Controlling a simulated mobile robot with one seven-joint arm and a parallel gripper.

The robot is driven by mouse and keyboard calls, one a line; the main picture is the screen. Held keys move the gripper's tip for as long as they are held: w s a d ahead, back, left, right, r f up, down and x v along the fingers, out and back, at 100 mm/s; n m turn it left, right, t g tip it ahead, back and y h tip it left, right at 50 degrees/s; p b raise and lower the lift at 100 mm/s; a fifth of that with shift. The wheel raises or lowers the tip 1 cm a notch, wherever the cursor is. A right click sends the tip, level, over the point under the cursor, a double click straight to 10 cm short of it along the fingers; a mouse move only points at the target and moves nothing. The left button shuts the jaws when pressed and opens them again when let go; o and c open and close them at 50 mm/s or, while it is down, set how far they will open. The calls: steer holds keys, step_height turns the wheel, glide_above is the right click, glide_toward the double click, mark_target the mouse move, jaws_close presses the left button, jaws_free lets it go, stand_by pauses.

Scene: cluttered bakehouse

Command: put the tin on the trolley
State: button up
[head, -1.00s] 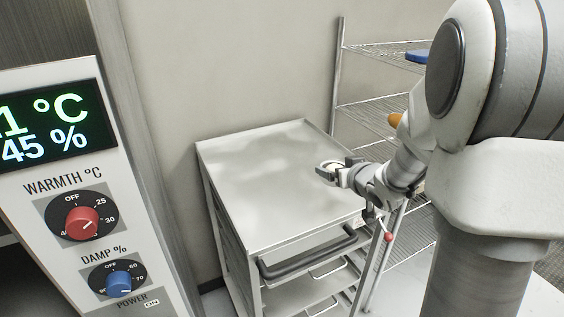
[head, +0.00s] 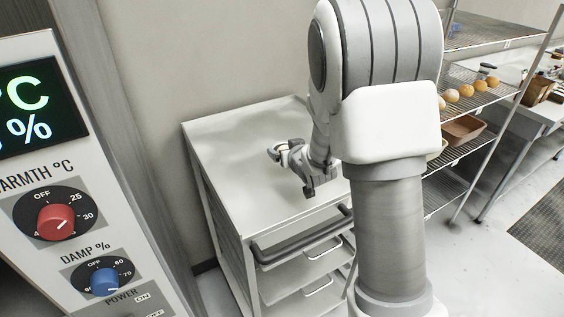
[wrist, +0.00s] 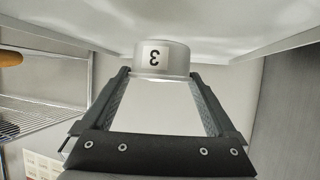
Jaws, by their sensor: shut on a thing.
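The tin (wrist: 178,62) is a short pale metal cylinder with a white label reading 3, which appears upside down in the wrist view. My gripper (wrist: 160,76) has one finger on each side of it and is shut on it. In the head view my gripper (head: 277,151) is over the bare top of the trolley (head: 226,160), toward its right half. The tin is small and partly hidden by the gripper there. I cannot tell whether the tin touches the top.
A control panel with a red knob (head: 56,222) and a blue knob (head: 104,281) stands close at the left. A wire rack (head: 486,98) with buns is at the right. The trolley's left half is clear. A wall closes off the back.

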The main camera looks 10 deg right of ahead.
steer(key=shift+w+a+f, duration=0.4)
steer(key=shift+a, duration=0.15)
steer(key=shift+f, duration=2)
steer(key=shift+f, duration=0.1)
steer(key=o, duration=1.1)
